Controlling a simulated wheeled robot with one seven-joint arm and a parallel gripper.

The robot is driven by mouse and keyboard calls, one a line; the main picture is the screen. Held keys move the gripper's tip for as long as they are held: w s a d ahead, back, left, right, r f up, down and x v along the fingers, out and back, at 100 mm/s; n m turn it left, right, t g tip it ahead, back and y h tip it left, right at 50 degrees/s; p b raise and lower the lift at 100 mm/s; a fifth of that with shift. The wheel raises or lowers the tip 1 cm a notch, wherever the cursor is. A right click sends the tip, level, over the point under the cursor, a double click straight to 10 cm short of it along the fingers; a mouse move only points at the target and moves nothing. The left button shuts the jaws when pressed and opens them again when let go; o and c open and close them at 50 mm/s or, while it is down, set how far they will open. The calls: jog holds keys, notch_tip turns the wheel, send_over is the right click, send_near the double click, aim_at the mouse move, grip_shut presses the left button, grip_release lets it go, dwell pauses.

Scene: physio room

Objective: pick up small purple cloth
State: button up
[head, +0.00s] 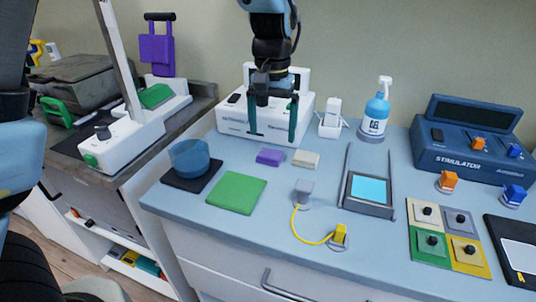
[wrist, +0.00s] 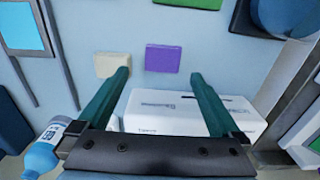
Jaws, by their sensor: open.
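The small purple cloth (head: 270,157) lies flat and folded on the light blue counter, left of a similar cream cloth (head: 305,159). In the wrist view the purple cloth (wrist: 163,58) shows beyond my fingertips, roughly between them, and the cream cloth (wrist: 112,64) is beside the left fingertip. My gripper (head: 272,138) is open and empty, pointing down in front of a white device. The gripper (wrist: 158,75) also shows in the wrist view with its two green fingers spread wide. The purple cloth is apart from both fingers and fully visible.
A white device (head: 235,118) stands close behind my gripper. A green cloth (head: 236,194) and a blue bowl (head: 189,157) on a dark mat lie to the left. A blue pump bottle (head: 375,112), a tablet (head: 368,192) and a yellow cable (head: 300,225) are to the right and front.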

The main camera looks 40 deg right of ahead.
aim_at(270, 153)
jog(key=shift+w+a+f+p, duration=0.15)
jog(key=shift+f+p, duration=0.2)
jog(key=shift+f, duration=1.2)
jog(key=shift+a+f+p, duration=0.1)
jog(key=shift+f+p, duration=0.25)
jog(key=shift+f, duration=1.15)
jog(key=shift+c, duration=0.2)
jog(key=c, duration=1.2)
